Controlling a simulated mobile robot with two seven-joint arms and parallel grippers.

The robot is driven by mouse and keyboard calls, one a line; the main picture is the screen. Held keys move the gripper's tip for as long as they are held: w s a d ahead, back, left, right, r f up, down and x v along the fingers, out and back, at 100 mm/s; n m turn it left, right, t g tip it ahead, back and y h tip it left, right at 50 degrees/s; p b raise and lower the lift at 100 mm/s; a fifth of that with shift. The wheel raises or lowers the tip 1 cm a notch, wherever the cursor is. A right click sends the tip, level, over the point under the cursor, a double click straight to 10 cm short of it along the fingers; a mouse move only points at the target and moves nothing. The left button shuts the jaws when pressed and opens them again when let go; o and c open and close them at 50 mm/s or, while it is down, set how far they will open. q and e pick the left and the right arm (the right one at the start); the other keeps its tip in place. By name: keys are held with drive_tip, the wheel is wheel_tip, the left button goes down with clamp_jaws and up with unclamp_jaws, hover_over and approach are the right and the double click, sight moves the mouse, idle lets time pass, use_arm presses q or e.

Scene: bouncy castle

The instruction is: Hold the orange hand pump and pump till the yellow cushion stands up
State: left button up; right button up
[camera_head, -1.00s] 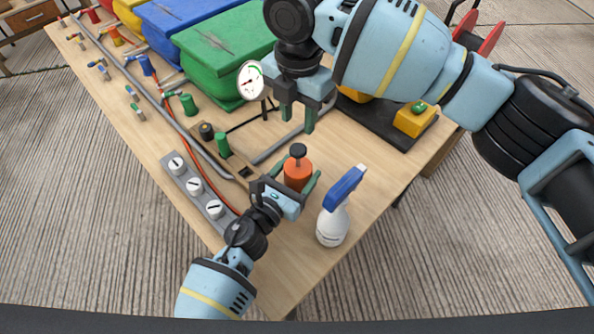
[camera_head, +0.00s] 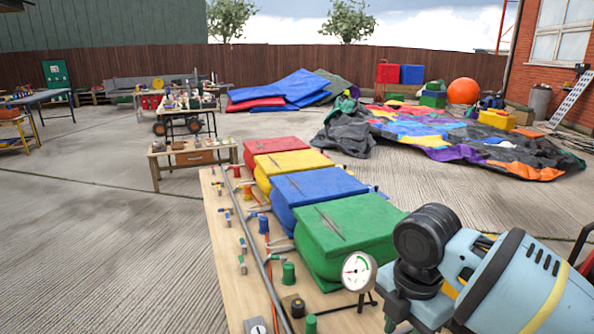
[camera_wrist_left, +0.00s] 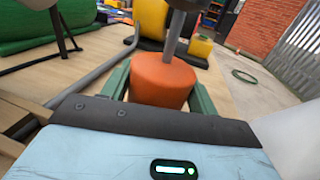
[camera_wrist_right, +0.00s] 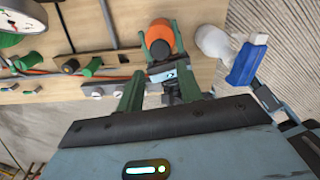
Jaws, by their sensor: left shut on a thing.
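The yellow cushion (camera_head: 298,163) lies low and blocky in the row, between a red cushion (camera_head: 285,147) and a blue one (camera_head: 318,188). The orange hand pump (camera_wrist_left: 163,80) stands upright between my left gripper's fingers (camera_wrist_left: 160,88), its grey rod rising from the top. The pump (camera_wrist_right: 160,33) also shows in the right wrist view with its black knob. The head view does not show the pump or my left gripper. My right gripper (camera_wrist_right: 160,80) is open and empty above the bench, with the pump beyond its fingertips.
A green cushion (camera_head: 350,228) and a round gauge (camera_head: 358,271) are near my right arm. A white spray bottle with a blue head (camera_wrist_right: 243,65) stands beside the pump. Valves and a grey pipe (camera_head: 262,262) line the bench's left side.

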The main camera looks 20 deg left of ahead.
drive_tip(key=shift+r, duration=0.3)
drive_tip(key=shift+c, duration=1.2)
drive_tip(key=shift+m+t, duration=0.3)
drive_tip(key=shift+m, duration=0.5)
drive_tip(key=r, duration=0.2)
drive_tip(key=s+r, duration=0.1)
drive_tip(key=r, duration=0.3)
drive_tip(key=shift+s+d+r, duration=0.35)
drive_tip(key=shift+s+r, duration=0.05)
clamp_jaws()
drive_tip(key=f, duration=1.4)
drive_tip(key=shift+w+a, duration=0.1)
drive_tip(key=shift+w, duration=0.2)
drive_tip(key=shift+f, duration=2.2)
